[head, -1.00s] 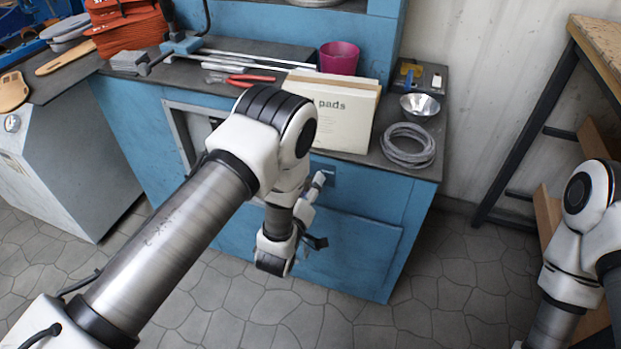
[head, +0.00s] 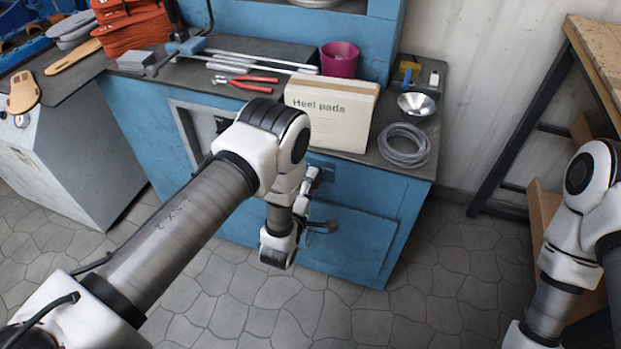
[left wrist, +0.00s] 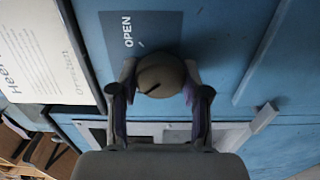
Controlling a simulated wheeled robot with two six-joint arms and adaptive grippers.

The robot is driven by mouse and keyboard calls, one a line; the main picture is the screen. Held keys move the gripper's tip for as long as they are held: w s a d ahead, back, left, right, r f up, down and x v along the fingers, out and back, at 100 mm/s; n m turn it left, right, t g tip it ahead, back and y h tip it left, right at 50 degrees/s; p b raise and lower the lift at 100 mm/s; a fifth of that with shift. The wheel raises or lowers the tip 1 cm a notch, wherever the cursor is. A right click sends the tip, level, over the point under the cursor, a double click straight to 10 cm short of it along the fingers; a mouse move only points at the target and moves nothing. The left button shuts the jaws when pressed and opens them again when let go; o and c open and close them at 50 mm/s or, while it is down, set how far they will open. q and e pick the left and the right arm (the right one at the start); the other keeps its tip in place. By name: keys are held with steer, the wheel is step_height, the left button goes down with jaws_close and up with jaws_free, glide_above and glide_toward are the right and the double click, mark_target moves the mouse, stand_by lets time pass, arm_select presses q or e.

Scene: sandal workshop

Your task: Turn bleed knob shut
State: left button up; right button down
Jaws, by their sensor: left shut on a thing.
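The bleed knob (left wrist: 161,75) is a round grey-brown knob with a short dark line on its face, in the left wrist view. It sits on a dark plate (left wrist: 158,30) marked OPEN on the blue cabinet front. My left gripper (left wrist: 160,78) is shut on the knob, one finger on each side. In the head view my left arm reaches to the cabinet front below the heel pads box; the knob and fingertips are hard to make out there. My right arm stands at the right edge; its gripper is out of view.
The heel pads box (head: 330,115), a wire coil (head: 404,146), a metal bowl (head: 416,105), a magenta cup (head: 339,60) and red-handled pliers (head: 252,82) lie on the worktop above. A wooden-topped bench (head: 598,55) stands right. The floor in front is clear.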

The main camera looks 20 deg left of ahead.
stand_by(0.3)
arm_select(q)
steer(key=o, duration=1.1)
steer(key=s, duration=0.7)
steer(key=shift+s+a, duration=0.15)
steer(key=shift+s, duration=0.1)
